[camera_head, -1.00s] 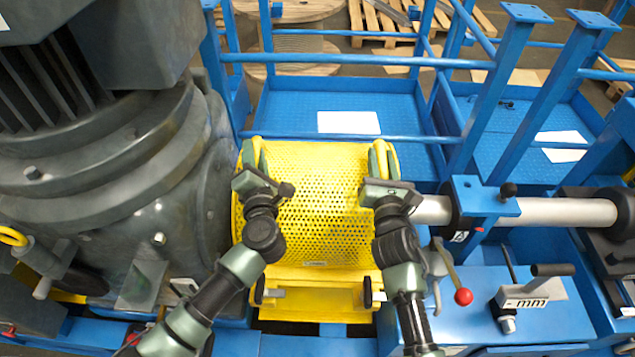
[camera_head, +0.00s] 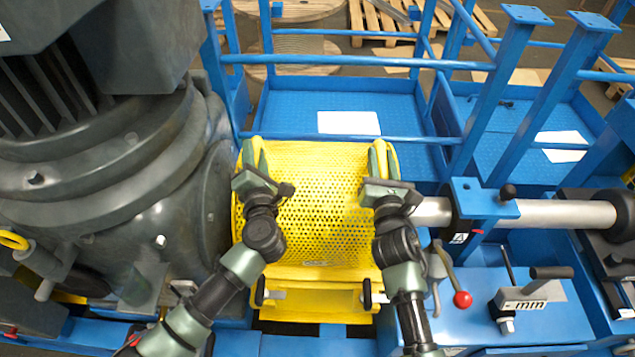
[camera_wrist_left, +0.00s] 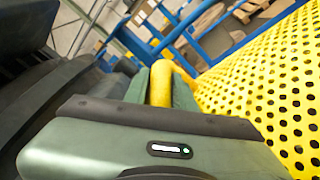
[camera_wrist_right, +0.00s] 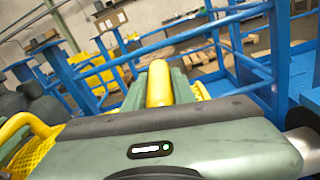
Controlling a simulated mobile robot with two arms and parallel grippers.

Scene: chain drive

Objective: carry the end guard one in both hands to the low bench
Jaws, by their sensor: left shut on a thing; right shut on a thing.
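The end guard one (camera_head: 318,205) is a yellow perforated curved cover with a yellow handle at each end. In the head view it sits in the middle, between the big dark motor housing and the steel shaft. My left gripper (camera_head: 253,160) is shut on its left handle, and the left wrist view shows that yellow handle (camera_wrist_left: 161,84) between the fingers. My right gripper (camera_head: 379,162) is shut on its right handle, which shows in the right wrist view (camera_wrist_right: 159,84). Whether the guard touches its seat below cannot be told. No low bench can be clearly identified.
The dark motor housing (camera_head: 120,200) stands close on the left. A steel shaft (camera_head: 560,212) and a blue post with a black knob are close on the right. Blue rails (camera_head: 350,62) cross behind the guard. A red-knobbed lever (camera_head: 462,299) stands at the front right.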

